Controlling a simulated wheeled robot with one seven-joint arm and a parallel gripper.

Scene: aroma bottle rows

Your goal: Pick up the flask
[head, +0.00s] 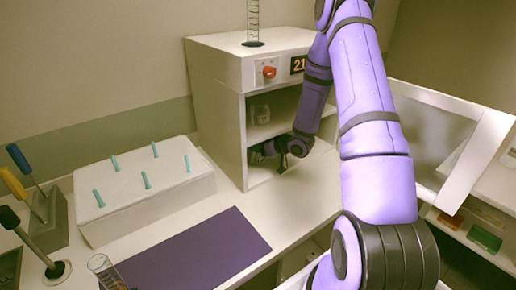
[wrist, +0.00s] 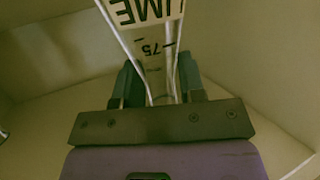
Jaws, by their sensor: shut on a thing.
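A clear flask (wrist: 150,45) with a pale label, partly reading "IME", and a "75" mark stands between my fingers in the wrist view. My gripper (wrist: 160,85) is shut on it, one dark finger on each side. The flask's top and bottom are not clearly seen. In the head view my gripper (head: 268,150) reaches into the lower compartment of the white cabinet (head: 232,125). The flask is hard to make out there, behind the dark gripper.
The cabinet's walls and shelf surround my gripper closely. A white block with teal pegs (head: 140,190), a purple mat (head: 200,250), a screwdriver stand (head: 45,220) and a graduated cylinder (head: 103,268) are at left.

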